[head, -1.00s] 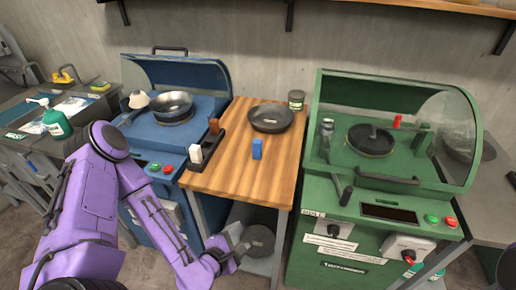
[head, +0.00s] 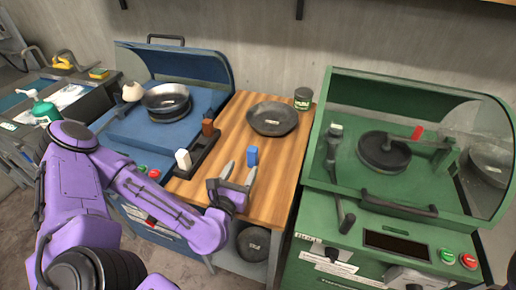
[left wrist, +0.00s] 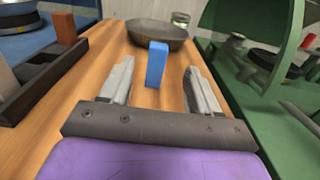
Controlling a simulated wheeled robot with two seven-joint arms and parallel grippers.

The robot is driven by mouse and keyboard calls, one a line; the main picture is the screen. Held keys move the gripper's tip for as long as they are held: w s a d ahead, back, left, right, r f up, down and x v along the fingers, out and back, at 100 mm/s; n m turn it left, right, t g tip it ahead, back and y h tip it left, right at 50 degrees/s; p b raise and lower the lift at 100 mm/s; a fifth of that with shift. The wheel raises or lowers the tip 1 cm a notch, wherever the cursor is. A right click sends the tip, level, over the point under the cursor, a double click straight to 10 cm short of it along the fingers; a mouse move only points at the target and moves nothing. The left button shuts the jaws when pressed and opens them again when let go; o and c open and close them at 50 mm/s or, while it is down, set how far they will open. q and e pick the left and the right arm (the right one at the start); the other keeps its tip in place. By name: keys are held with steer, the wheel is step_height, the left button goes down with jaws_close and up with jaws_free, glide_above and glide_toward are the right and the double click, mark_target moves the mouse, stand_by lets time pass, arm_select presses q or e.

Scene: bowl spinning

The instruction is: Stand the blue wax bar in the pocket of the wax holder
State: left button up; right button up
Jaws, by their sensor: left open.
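The blue wax bar (head: 252,156) stands upright on the wooden table (head: 285,165). My left gripper (head: 238,172) is open just in front of it. In the left wrist view the blue wax bar (left wrist: 156,64) shows between and beyond the two open fingers (left wrist: 155,85), apart from both. The dark wax holder (head: 203,156) lies along the table's left edge, with a white bar (head: 183,159) and a brown bar (head: 208,127) standing in it. The wax holder also shows at the left in the left wrist view (left wrist: 50,92). My right gripper is out of view.
A dark pan (head: 271,119) and a green tin (head: 303,98) stand at the table's back. A blue machine with a metal bowl (head: 166,101) is on the left. A green machine (head: 350,180) with a clear hood is on the right. The table's right side is clear.

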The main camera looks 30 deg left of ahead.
mark_target(251, 152)
arm_select(q)
steer(key=b+x, duration=0.2)
steer(key=b, duration=0.1)
steer(key=shift+w+f, duration=0.3)
steer(key=shift+w, duration=0.1)
steer(key=shift+w+a+r+p, duration=0.2)
steer(key=shift+w+r+p, duration=0.3)
steer(key=shift+p, duration=0.35)
steer(key=shift+w+a, duration=0.2)
steer(key=shift+w, duration=0.05)
steer(key=x, duration=0.1)
steer(key=p+x, duration=0.1)
steer(key=x, duration=0.1)
steer(key=p+x, duration=0.1)
steer(key=x, duration=0.1)
steer(key=shift+w+f, duration=0.3)
jaws_close()
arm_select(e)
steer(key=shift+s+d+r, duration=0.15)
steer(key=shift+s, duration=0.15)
